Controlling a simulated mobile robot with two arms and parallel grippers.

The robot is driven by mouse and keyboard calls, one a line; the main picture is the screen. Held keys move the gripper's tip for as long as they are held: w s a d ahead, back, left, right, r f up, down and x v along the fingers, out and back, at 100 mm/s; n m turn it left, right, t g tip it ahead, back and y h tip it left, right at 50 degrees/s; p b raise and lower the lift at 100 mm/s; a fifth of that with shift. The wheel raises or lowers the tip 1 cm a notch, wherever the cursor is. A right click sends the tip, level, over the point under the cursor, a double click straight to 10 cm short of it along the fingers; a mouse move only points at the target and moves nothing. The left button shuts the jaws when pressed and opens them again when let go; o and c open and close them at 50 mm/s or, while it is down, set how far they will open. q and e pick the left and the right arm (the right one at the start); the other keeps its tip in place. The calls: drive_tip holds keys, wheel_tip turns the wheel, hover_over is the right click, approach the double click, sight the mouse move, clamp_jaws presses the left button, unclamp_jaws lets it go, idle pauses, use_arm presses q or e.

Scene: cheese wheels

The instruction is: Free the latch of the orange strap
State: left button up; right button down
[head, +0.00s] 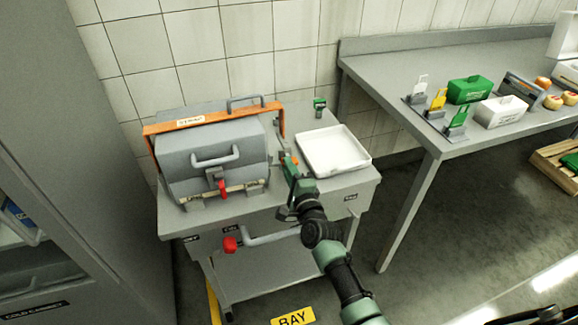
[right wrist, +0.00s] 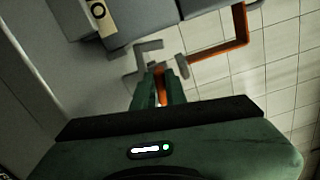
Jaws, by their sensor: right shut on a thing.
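A grey box (head: 210,162) with a lid handle stands on a grey cart. The orange strap (head: 213,117), with a pale label, runs across its back top edge and bends down at the right end; part of it shows in the right wrist view (right wrist: 222,64). My right gripper (head: 289,162) is at the box's right side, below that end. It is shut on an orange latch lever (right wrist: 161,84), which shows between its fingers in the right wrist view, beside a grey bracket (right wrist: 140,60). The fingers hide part of the lever. My left gripper is not in view.
A white tray (head: 352,172) lies on the cart close to the right of my gripper. A small green item (head: 319,106) stands behind it. A red latch (head: 222,188) is on the box front, and a red knob (head: 230,244) is on the cart front.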

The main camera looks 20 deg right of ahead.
drive_tip(key=shift+f+n, duration=0.15)
drive_tip(key=shift+n, duration=0.95)
drive_tip(key=c, duration=1.4)
unclamp_jaws()
drive_tip(key=shift+a, duration=0.1)
drive_tip(key=shift+c, duration=0.2)
drive_tip(key=s, duration=0.8)
